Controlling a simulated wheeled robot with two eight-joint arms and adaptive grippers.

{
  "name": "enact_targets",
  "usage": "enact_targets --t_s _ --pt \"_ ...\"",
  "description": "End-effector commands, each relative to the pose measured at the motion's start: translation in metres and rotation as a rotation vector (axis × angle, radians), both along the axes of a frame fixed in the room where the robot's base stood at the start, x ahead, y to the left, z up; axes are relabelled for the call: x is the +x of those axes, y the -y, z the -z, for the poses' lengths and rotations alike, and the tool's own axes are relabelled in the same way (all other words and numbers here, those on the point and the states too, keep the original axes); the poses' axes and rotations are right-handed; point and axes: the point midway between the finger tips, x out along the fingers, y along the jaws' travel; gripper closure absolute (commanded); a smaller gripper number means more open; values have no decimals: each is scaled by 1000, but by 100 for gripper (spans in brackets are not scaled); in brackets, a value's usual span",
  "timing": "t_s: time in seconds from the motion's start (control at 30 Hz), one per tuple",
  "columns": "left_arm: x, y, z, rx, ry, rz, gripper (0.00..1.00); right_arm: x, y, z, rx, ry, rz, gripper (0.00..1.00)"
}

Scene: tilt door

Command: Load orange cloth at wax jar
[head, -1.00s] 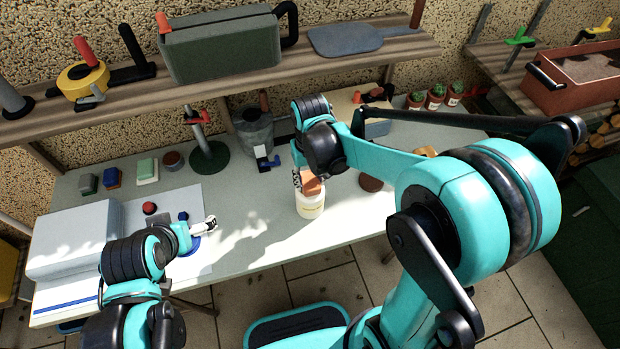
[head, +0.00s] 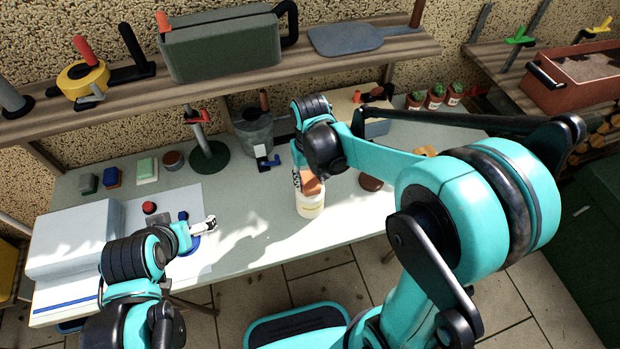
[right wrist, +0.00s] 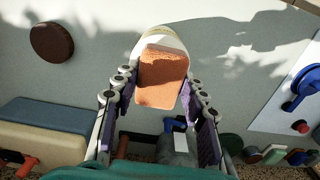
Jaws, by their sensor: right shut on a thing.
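The orange cloth (head: 312,186) is a small folded block at the mouth of the pale wax jar (head: 310,206), which stands near the table's front edge. My right gripper (head: 309,181) is above the jar and shut on the cloth. In the right wrist view the cloth (right wrist: 162,77) sits between the two fingers (right wrist: 161,88), with the jar's pale rim (right wrist: 160,36) showing just past it. I cannot tell whether the cloth touches the wax. My left gripper (head: 206,226) hovers at the left of the table, and its jaws are too small to read.
A dark brown disc (head: 370,183) lies right of the jar. A green-based stand (head: 208,158), a grey bucket (head: 253,130) and small blocks (head: 147,170) line the back. A grey box (head: 75,240) fills the left end. The shelf (head: 220,95) overhangs behind.

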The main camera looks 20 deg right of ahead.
Motion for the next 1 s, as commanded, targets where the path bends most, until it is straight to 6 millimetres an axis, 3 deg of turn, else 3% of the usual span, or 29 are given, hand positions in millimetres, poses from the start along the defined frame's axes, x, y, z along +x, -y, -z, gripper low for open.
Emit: enact_targets --t_s 0.23,1.0 --pt "0 0 -6 0 0 0 6 -1 0 -6 0 -1 0 81" --pt "0 0 -56 0 0 0 6 0 0 -70 0 -1 0 81"
